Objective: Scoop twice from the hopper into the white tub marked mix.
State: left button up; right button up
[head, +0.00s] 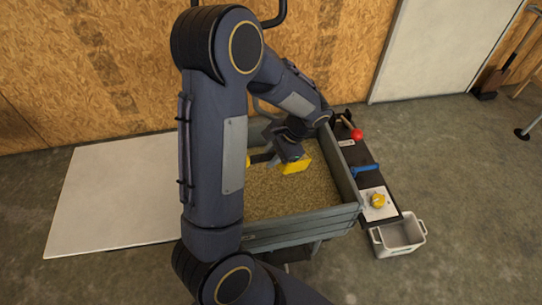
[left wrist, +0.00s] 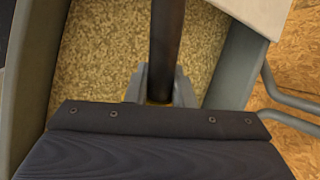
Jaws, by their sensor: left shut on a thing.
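The hopper (head: 300,232) is a grey open box filled with tan grain (head: 290,199). My left gripper (head: 287,148) is over the hopper, low near the grain. In the left wrist view its fingers (left wrist: 160,90) are shut on a dark handle (left wrist: 166,40), with grain behind it. A yellow part (head: 296,164), seemingly of the held scoop, shows beside the gripper at the grain; I cannot tell how deep it sits or whether it is loaded. The white tub (head: 399,236) stands on the floor right of the hopper; no marking is readable. My right gripper is not in view.
A dark narrow bench (head: 360,154) along the hopper's right side carries a red-knobbed lever (head: 356,134), a blue handle (head: 366,169) and a yellow knob (head: 378,200) on a white plate. A white panel (head: 110,190) lies left. Open concrete floor is at right.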

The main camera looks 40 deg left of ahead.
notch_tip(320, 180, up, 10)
jog(key=p, duration=0.9)
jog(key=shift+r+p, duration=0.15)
jog(key=shift+p, duration=0.25)
dwell(0.5)
